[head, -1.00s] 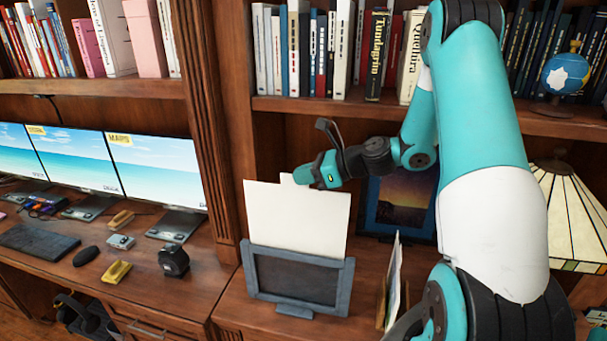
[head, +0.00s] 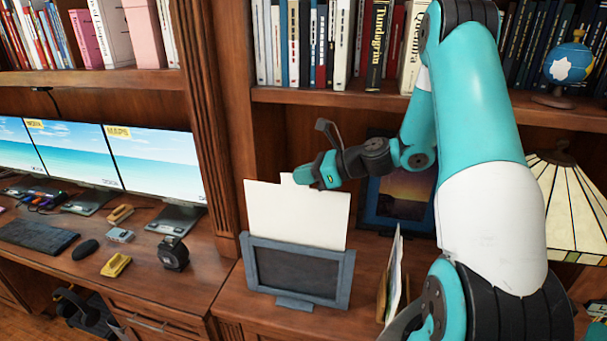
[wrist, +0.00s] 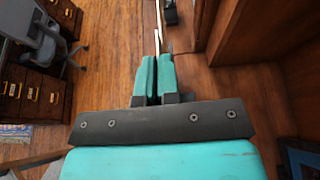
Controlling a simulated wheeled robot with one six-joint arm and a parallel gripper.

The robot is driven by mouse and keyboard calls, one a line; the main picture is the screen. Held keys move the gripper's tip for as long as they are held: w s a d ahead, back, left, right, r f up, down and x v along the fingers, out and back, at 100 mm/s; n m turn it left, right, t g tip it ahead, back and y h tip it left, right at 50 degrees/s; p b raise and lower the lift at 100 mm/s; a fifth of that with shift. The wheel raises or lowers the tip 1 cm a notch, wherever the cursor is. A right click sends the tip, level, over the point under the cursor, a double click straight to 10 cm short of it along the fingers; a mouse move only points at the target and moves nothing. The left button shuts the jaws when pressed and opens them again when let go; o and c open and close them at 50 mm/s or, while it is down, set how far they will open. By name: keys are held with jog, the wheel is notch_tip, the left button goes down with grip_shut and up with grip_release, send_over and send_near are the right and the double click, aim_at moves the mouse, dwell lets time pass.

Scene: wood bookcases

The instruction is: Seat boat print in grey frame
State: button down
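The print shows as a plain white card (head: 297,215) with a small tab on its top edge; no boat picture faces the head view. My gripper (head: 304,175) is shut on this tab. In the wrist view, the fingers (wrist: 156,78) pinch the print, seen edge-on as a thin pale strip (wrist: 158,32). The grey frame (head: 346,287) stands upright on the wood counter with a dark panel in its opening. The print stands nearly upright above it, its lower edge hidden behind the frame's top bar. I cannot tell whether it is in the slot.
A thin upright card (head: 395,277) in a wooden holder stands right of the frame. A dark framed picture (head: 395,205) is behind, near a lamp (head: 560,210). A shelf of books (head: 385,98) hangs above. A tape measure (head: 173,254) lies on the desk at left.

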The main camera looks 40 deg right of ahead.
aim_at(295, 217)
jog(key=shift+f+b, duration=5.3)
jog(key=shift+f, duration=4.1)
jog(key=c, duration=1.3)
grip_release()
